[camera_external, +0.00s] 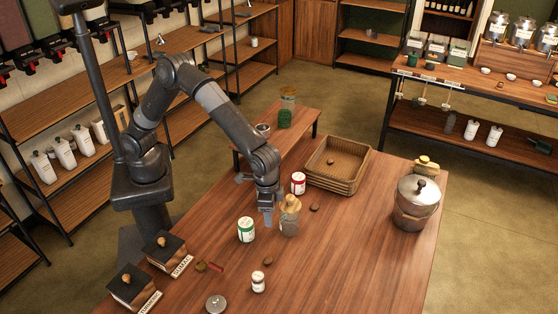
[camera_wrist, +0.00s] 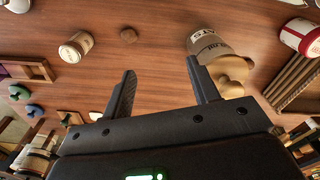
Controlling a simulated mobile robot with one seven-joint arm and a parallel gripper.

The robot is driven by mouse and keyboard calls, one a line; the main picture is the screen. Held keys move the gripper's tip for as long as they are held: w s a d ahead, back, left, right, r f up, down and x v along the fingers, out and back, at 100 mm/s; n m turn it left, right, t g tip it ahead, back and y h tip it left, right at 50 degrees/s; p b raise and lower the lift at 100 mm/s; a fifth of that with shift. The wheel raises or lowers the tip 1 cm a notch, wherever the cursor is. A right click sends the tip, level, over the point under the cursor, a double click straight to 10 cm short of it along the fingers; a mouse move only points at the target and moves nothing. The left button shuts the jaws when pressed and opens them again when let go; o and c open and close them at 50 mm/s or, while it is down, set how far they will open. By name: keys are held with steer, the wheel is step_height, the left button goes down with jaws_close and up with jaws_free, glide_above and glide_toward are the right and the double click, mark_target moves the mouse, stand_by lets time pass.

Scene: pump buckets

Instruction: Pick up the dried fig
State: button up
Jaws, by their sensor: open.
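A small brown lump (camera_external: 268,262), which looks like the dried fig, lies on the wooden table in front of my gripper (camera_external: 268,222). A similar brown lump (camera_external: 315,208) lies to the right of the cork-topped jar, so I cannot tell for sure which is the fig. In the wrist view one brown lump (camera_wrist: 128,36) lies on the table beyond the fingertips. My gripper (camera_wrist: 161,70) is open, with nothing between its fingers, pointing down above the table.
The cork-topped glass jar (camera_external: 289,222) stands close beside my gripper. A green-labelled tin (camera_external: 246,230), a red tin (camera_external: 298,183), a small white jar (camera_external: 258,283) and a wicker basket (camera_external: 350,170) surround it. The table's right front is clear.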

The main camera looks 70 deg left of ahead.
steer(key=s+d+f, duration=0.3)
steer(key=d+f, duration=0.2)
glide_above(268, 259)
steer(key=shift+g, duration=0.3)
steer(key=f, duration=0.5)
steer(key=shift+a, duration=0.35)
steer(key=f, duration=0.5)
steer(key=shift+d, duration=0.4)
steer(key=c, duration=1)
